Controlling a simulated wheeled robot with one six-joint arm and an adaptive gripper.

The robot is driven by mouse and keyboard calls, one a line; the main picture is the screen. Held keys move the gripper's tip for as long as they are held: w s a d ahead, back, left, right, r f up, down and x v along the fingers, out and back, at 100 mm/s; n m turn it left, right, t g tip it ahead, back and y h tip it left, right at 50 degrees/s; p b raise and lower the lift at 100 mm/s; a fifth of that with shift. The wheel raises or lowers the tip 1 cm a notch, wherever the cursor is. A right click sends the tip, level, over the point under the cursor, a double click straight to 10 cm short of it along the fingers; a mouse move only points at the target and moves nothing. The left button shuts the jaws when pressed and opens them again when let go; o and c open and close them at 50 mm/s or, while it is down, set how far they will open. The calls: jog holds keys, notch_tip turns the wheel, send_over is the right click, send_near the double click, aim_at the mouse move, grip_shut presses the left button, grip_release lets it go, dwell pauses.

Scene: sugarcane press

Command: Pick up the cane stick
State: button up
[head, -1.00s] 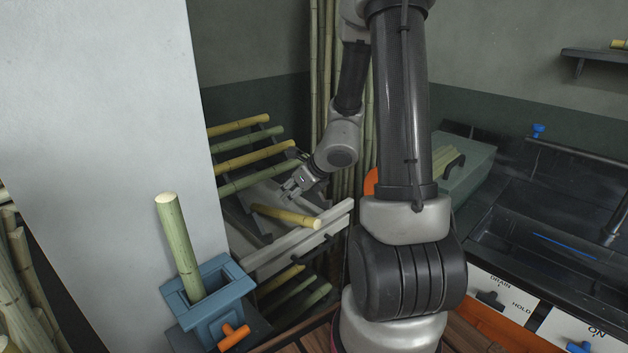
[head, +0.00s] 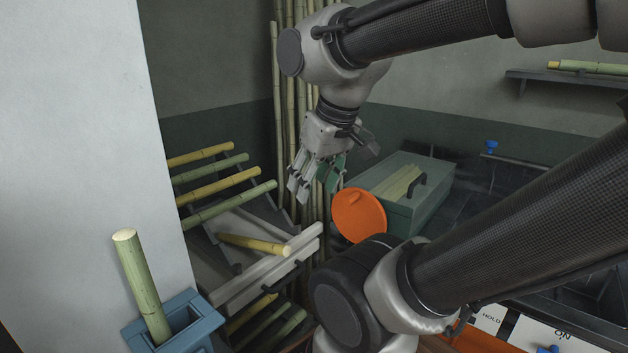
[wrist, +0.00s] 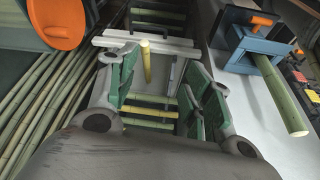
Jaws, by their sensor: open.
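A short yellow cane stick (head: 253,244) lies in the pulled-out pale drawer (head: 270,272), its near end by the front rim. In the wrist view this cane stick (wrist: 146,62) shows between the open fingers, apart from them. My gripper (head: 313,190) is open and empty, above and to the right of the drawer, fingers pointing down. Its green-padded fingers (wrist: 157,62) frame the drawer in the wrist view. Several yellow and green canes (head: 218,187) rest on a slanted rack behind the drawer. A green cane (head: 142,285) stands tilted in a blue holder (head: 185,318).
An orange disc (head: 358,216) and a grey-green box (head: 405,195) with a black handle are right of my gripper. Tall canes (head: 300,100) stand upright behind it. A white wall (head: 75,150) closes off the left. Shelves with more canes lie below the drawer.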

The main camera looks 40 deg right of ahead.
jog(key=shift+o, duration=0.5)
jog(key=n, duration=0.2)
send_over(265, 242)
jog(key=s, duration=0.3)
jog(key=shift+y, duration=0.4)
jog(key=f, duration=2.4)
jog(key=shift+w+d+f, duration=0.15)
jog(key=shift+d, duration=0.15)
jog(key=shift+x, duration=3.1)
jog(key=shift+w, duration=0.2)
grip_shut()
